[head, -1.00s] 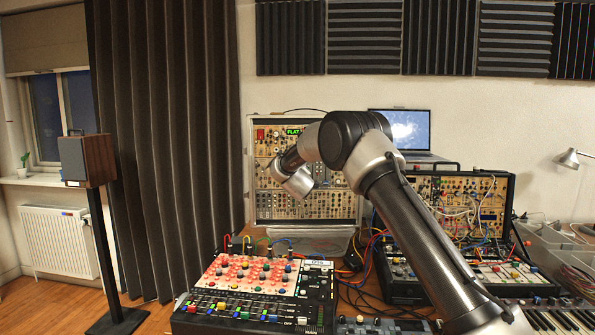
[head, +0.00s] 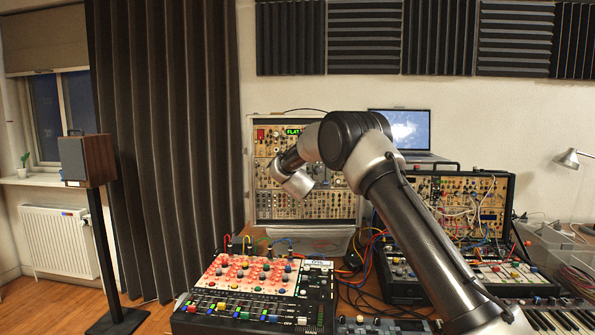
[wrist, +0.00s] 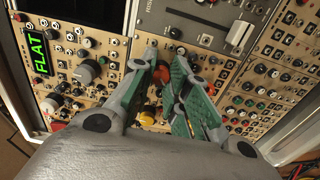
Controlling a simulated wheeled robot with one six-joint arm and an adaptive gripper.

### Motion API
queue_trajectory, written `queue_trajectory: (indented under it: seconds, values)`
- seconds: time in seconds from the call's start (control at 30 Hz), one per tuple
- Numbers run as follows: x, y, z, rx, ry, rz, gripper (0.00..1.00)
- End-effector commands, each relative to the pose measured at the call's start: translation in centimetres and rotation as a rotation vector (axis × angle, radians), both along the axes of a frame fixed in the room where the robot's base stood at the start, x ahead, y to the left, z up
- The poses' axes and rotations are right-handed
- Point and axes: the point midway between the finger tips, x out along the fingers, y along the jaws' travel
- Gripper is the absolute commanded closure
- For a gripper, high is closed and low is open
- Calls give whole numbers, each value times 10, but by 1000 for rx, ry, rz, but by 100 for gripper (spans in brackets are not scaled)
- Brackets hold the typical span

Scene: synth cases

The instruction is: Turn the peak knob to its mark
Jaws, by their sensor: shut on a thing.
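In the wrist view my gripper (wrist: 168,75) reaches onto a tan synth panel, its green-padded fingers closed around a small orange-red knob (wrist: 160,72). The fingers cover much of this knob, so its pointer and any mark beside it cannot be made out. I cannot read a label that names it as the peak knob. A green display (wrist: 39,53) on the panel reads FLAT. In the head view the tall synth case (head: 262,207) stands against the back wall, with my wrist in front of it. The fingers are hidden there.
A large grey knob (wrist: 84,74) and a yellow knob (wrist: 147,117) sit near my fingers. Several smaller knobs crowd the panel. In the head view a mixer (head: 285,307) stands in front, and a patched synth case (head: 500,195) and laptop (head: 408,128) are right.

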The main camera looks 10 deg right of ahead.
Motion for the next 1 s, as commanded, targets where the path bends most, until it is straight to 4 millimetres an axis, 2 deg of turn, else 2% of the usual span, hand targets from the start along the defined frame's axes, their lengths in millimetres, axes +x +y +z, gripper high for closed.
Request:
queue_trajectory:
  seconds: [0.6, 0.63, 0.77, 1.0]
  values:
    - [0, 2, 0, -43, 8, 4, 100]
    - [0, 2, 0, -43, 8, 4, 82]
    - [0, 2, 0, -42, 7, 3, 60]
    - [0, 1, 0, -42, 7, 2, 60]
